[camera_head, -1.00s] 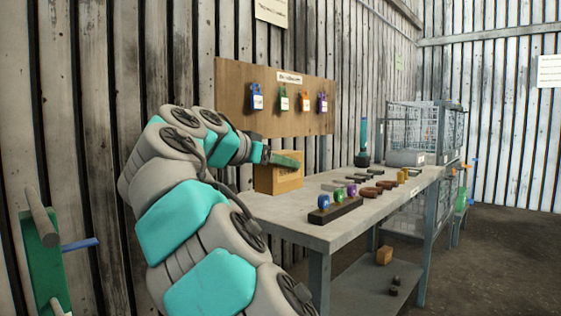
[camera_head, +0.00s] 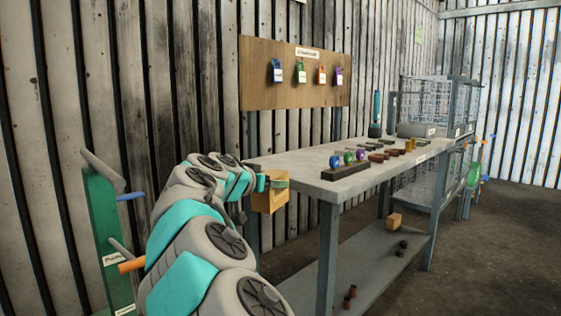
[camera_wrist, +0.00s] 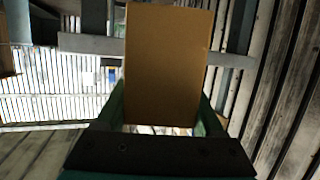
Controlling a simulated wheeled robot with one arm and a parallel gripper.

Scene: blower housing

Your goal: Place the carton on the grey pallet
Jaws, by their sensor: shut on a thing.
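The carton (camera_head: 270,200) is a small tan box. My gripper (camera_head: 277,184) is shut on it and holds it off the table, just left of the workbench's near left end and about level with or a little below its top. In the wrist view the carton (camera_wrist: 166,65) sits between the two green fingers and fills the middle of the picture. I cannot make out the grey pallet in any view.
The grey workbench (camera_head: 300,166) carries a dark rack with coloured knobs and several small blocks. Its lower shelf (camera_head: 345,262) holds a small tan box (camera_head: 395,220) and dark pieces. A green panel with levers (camera_head: 101,235) stands at left. Open floor (camera_head: 480,250) lies at right.

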